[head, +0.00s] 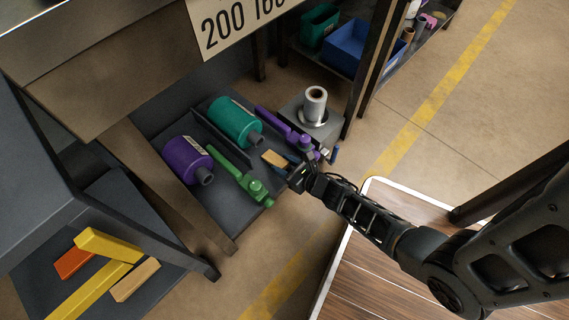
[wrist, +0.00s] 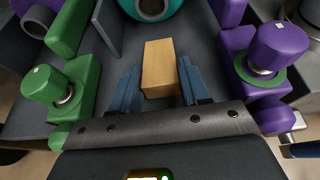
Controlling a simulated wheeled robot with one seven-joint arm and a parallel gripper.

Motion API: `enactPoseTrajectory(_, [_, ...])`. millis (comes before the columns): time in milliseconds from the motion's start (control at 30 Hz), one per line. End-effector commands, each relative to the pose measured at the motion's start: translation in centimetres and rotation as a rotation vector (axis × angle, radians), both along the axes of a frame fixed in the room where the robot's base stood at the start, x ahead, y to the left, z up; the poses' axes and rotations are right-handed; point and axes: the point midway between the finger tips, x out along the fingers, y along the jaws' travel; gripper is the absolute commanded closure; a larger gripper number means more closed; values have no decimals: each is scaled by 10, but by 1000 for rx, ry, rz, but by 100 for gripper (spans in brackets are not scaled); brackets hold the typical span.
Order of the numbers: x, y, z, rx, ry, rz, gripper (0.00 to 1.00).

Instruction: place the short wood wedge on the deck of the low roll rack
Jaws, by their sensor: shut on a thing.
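The short wood wedge (head: 274,159) is a small tan block. In the wrist view the wedge (wrist: 160,66) stands between the blue fingers of my gripper (head: 287,167), which is shut on it. The dark grey deck of what looks like the low roll rack (head: 216,210) lies beneath and around it. A teal roll (head: 234,121) and a purple roll (head: 187,158) lie on this deck, with a low dark divider (head: 222,138) between them. I cannot tell whether the wedge touches the deck.
A green clamp (head: 240,174) and a purple clamp (head: 284,130) flank my gripper. A white roll (head: 315,103) stands on a grey stand behind. Yellow, orange and tan bars (head: 105,268) lie on a lower-left shelf. A sign board (head: 232,22) hangs above the rack.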

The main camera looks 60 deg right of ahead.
Motion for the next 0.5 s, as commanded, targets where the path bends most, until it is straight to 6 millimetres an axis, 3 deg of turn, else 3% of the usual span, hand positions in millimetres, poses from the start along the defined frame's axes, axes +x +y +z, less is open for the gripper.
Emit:
enactPoseTrajectory(367, [0,0,-7,0,0,0,88])
enactPoseTrajectory(400, [0,0,-7,0,0,0,50])
enactPoseTrajectory(500, [0,0,-7,0,0,0,41])
